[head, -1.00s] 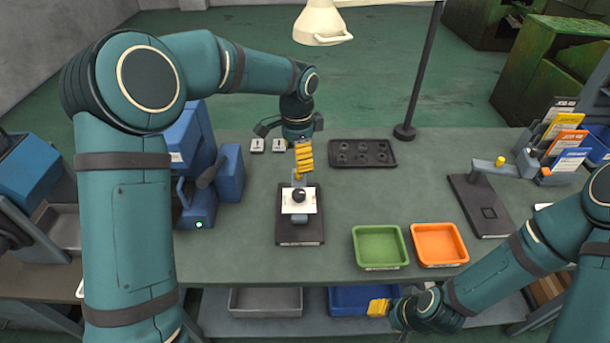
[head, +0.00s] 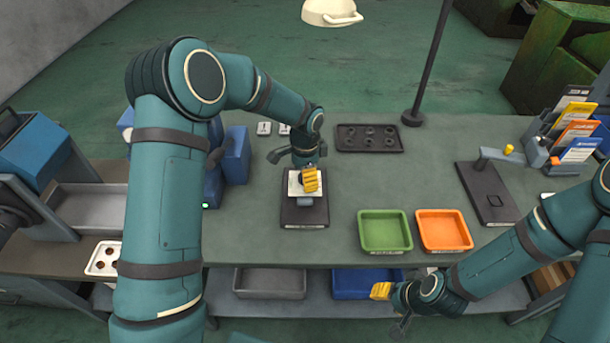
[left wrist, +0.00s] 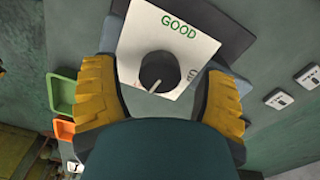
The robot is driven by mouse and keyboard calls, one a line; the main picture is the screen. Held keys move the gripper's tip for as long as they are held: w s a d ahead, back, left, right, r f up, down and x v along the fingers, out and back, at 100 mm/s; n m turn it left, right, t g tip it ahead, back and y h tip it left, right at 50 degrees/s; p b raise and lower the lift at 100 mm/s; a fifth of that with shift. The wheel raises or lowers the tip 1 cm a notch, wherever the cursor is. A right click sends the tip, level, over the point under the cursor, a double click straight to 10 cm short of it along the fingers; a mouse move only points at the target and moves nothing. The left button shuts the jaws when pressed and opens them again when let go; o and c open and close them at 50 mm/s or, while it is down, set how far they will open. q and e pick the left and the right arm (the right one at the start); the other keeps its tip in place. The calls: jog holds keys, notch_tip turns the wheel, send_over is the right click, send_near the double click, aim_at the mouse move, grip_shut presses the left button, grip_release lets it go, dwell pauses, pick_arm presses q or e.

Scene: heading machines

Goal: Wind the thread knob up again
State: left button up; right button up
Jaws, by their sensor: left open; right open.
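The dark round knob (left wrist: 158,72) with a pale pointer line sits on a white square plate marked GOOD (left wrist: 186,38). In the head view this plate (head: 294,188) is on a small device with a dark base (head: 304,215), and my gripper mostly hides the knob. My left gripper (head: 310,181) is open above the knob. In the left wrist view its yellow fingers (left wrist: 160,88) stand on either side of the knob, with gaps. My right gripper (head: 381,291) is open and empty, low in front of the bench.
Green (head: 385,232) and orange (head: 444,232) trays stand right of the device. A black tray with round recesses (head: 369,138) lies behind, near the lamp post (head: 413,117). A blue machine (head: 234,157) stands to the left. The bench between them is clear.

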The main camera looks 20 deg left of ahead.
pick_arm(q)
jog(key=shift+f, duration=0.25)
jog(key=c, duration=1.2)
jog(key=shift+c, duration=0.2)
